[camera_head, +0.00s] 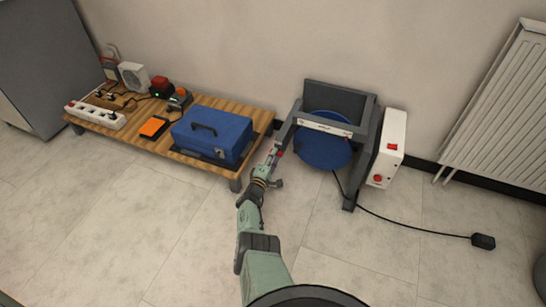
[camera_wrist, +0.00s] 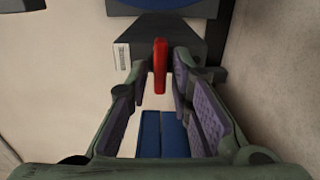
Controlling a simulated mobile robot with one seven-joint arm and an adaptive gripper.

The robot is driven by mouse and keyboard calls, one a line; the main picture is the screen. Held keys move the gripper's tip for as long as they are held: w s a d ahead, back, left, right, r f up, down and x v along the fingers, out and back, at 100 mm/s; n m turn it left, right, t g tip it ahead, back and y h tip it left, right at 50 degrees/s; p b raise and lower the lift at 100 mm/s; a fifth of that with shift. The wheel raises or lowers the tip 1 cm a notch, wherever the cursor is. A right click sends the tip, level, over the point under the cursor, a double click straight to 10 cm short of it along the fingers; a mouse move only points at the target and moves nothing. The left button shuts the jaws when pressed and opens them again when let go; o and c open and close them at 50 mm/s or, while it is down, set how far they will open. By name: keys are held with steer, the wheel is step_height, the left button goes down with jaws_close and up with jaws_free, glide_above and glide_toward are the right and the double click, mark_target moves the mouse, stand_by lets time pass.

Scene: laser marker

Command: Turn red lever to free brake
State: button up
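The machine (camera_head: 340,100) has a dark grey frame and a large blue disc (camera_head: 322,155), and stands on the floor against the wall. In the wrist view the red lever (camera_wrist: 160,66) points down from a dark grey block (camera_wrist: 185,38) on it. My gripper (camera_head: 273,158) is at the machine's left front leg. In the wrist view my gripper (camera_wrist: 161,62) is open, with its fingers on both sides of the lever and visible gaps to it. The lever's end is between the fingertips. In the head view my gripper largely hides the lever.
A low wooden platform (camera_head: 215,168) left of my gripper carries a blue toolbox (camera_head: 212,133), a power strip (camera_head: 95,115) and small devices. A white box with red controls (camera_head: 391,145) is on the machine's right. A cable runs to a black pedal (camera_head: 483,241). The front floor is clear.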

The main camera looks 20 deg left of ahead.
steer(key=shift+o, duration=0.7)
